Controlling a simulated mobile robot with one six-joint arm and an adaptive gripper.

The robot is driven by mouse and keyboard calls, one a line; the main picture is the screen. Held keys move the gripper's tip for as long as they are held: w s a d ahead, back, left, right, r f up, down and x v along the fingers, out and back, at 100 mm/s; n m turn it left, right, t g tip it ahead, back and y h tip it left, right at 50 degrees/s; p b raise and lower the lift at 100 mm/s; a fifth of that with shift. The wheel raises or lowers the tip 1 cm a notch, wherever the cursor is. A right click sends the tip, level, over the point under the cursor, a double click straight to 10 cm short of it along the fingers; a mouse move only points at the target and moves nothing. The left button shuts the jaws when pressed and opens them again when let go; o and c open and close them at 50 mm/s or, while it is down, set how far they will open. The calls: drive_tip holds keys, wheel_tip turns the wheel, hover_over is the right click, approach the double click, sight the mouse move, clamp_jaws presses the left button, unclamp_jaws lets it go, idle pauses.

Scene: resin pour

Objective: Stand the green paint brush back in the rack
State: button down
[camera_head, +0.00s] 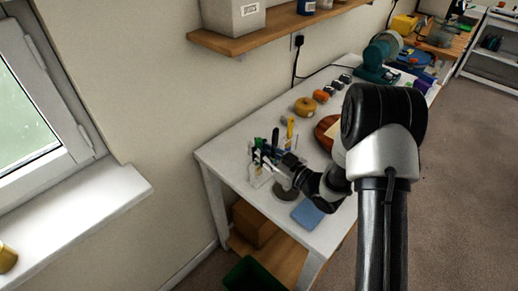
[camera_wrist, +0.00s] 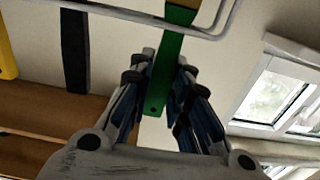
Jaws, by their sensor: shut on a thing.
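The green paint brush (camera_wrist: 167,66) is between the fingers of my gripper (camera_wrist: 158,78) in the wrist view, and the gripper is shut on it. The brush's upper part in that picture passes by the pale wire of the rack (camera_wrist: 122,12); whether it is inside a slot I cannot tell. In the head view my gripper (camera_head: 268,160) is at the rack, near the left end of the white table (camera_head: 228,150), and partly hides it. The brush is too small there to make out surely.
A black handle (camera_wrist: 75,50) and a yellow one (camera_wrist: 6,45) hang at the rack beside the brush. A blue pad (camera_head: 307,213) and a dark round disc (camera_head: 285,192) lie near the gripper. A yellow round item (camera_head: 305,106) and a wooden round board (camera_head: 325,130) stand farther right.

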sight(259, 139)
drive_tip(key=c, duration=1.4)
unclamp_jaws()
drive_tip(key=shift+c, duration=0.2)
drive_tip(key=shift+o, duration=0.6)
drive_tip(key=o, duration=0.4)
drive_tip(key=shift+c, duration=0.2)
drive_tip(key=shift+r+p, duration=2.45)
drive_tip(key=shift+r, duration=1.55)
